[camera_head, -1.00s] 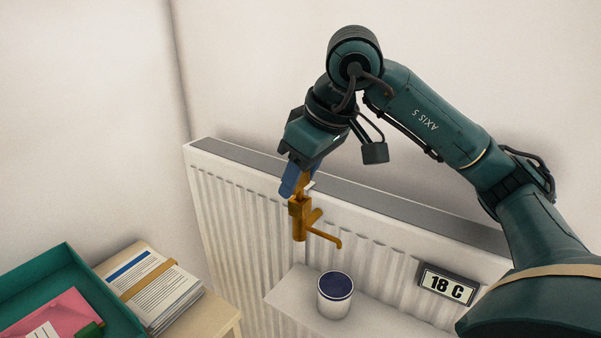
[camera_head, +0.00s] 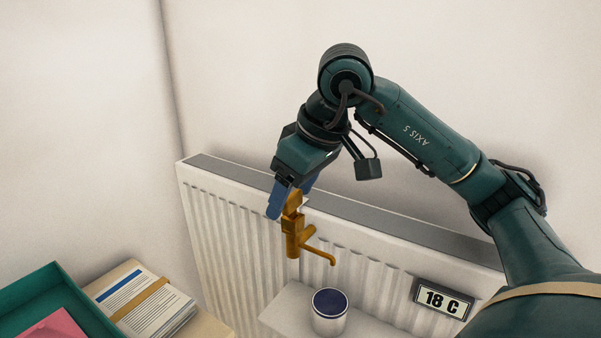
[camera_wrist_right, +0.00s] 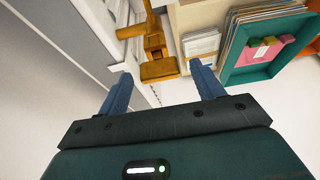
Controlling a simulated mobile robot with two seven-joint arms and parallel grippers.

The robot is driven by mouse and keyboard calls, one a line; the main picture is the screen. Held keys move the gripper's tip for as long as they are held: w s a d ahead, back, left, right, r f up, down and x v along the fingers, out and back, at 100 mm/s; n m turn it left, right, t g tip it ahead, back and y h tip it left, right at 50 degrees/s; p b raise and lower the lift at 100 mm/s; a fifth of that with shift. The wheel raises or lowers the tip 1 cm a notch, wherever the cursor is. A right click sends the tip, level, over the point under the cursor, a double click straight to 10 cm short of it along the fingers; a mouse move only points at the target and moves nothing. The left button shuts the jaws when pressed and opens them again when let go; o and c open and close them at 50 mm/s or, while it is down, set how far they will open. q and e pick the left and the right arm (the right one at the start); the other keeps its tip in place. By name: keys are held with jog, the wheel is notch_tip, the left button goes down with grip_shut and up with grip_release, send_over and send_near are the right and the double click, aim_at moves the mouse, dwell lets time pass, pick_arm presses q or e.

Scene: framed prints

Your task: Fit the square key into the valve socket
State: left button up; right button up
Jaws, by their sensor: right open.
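The square key (camera_head: 294,199) is brass-orange and stands upright at the top of the valve (camera_head: 292,241), which is the same colour and has a spout pointing right. The key's lower end meets the valve socket; how deep it sits I cannot tell. My right gripper (camera_head: 290,203) is open above the valve, with one blue finger on each side of the key's head. In the right wrist view the key's flat head (camera_wrist_right: 159,71) shows between the spread fingertips (camera_wrist_right: 160,76), with a gap on both sides. My left gripper is not in view.
A white radiator (camera_head: 228,225) stands behind the valve. A shelf holds a blue-topped cup (camera_head: 329,313), and an "18 C" display (camera_head: 441,299) is at right. Banded papers (camera_head: 145,303) and a green tray (camera_head: 45,296) lie at lower left.

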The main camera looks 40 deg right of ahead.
jog(key=p+v, duration=0.2)
jog(key=v, duration=1.1)
jog(key=shift+s+a+f, duration=0.1)
